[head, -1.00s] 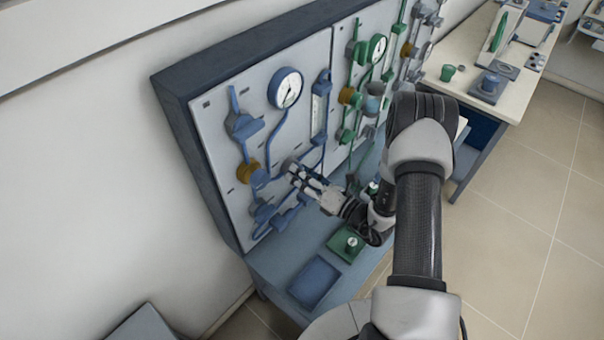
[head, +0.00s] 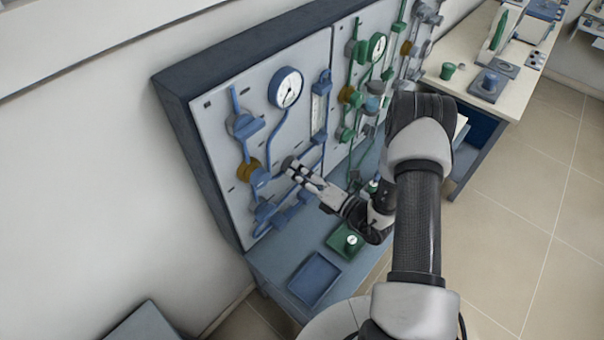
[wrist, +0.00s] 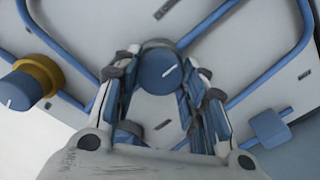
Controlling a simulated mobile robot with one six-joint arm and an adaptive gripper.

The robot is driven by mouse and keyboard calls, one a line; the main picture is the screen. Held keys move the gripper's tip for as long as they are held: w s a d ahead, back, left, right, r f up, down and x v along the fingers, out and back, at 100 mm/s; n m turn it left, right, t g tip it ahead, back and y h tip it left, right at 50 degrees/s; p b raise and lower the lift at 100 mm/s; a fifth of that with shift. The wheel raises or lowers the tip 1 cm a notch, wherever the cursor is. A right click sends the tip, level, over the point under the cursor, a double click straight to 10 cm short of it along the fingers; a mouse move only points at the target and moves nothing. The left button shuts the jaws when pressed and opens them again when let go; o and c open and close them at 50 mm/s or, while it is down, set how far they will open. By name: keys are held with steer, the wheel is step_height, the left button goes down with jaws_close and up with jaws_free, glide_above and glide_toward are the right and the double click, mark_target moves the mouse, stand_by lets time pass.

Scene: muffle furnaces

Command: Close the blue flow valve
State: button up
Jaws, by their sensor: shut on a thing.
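The blue flow valve is a round blue knob (wrist: 156,72) with a short white mark, on the pale panel (head: 222,128) with blue pipes. It sits between the fingers of my gripper (wrist: 165,76) in the wrist view. My gripper is shut on its sides. In the head view my gripper (head: 296,169) reaches the lower right part of the blue section, and its fingers hide most of the knob. The white mark is tilted in the wrist view.
Another blue knob with a yellow collar (wrist: 36,76) is to the left. A blue-rimmed gauge (head: 286,88) is above my gripper. Green piping (head: 350,118) runs on the panel to the right.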

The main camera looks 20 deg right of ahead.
steer(key=o, duration=1.1)
steer(key=shift+c, duration=0.2)
steer(key=v, duration=1.2)
